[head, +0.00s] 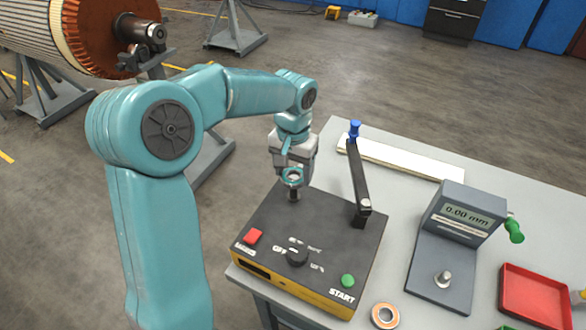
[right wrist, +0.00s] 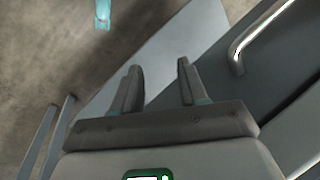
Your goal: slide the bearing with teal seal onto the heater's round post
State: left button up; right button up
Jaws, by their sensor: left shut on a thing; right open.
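The bearing with teal seal (head: 292,176) is between the fingers of my left gripper (head: 292,170), which is shut on it. It is over the back left of the heater (head: 325,241), a dark-topped box with a yellow lower side. The heater's short round post (head: 294,194) shows directly below the bearing. I cannot tell whether the post's tip is inside the bearing's hole. My right gripper (right wrist: 159,68) is open and empty in the right wrist view, and does not show in the head view.
A black swing arm (head: 359,180) with a blue knob rises on the heater's right. An orange-sealed bearing (head: 384,316) lies in front. A grey gauge (head: 459,227) reading 0.00 mm and a red tray (head: 534,296) are to the right. A white bar (head: 405,158) lies behind.

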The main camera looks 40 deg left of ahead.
pick_arm(q)
jog(key=shift+s+a, duration=0.1)
jog(key=shift+f+b, duration=0.3)
jog(key=shift+f, duration=0.2)
jog(key=shift+f, duration=0.1)
dwell(0.5)
jog(key=shift+f+b, duration=0.5)
jog(key=shift+b, duration=0.05)
jog(key=shift+f, duration=0.2)
jog(key=shift+f+b, duration=1.05)
jog(key=shift+f, duration=0.1)
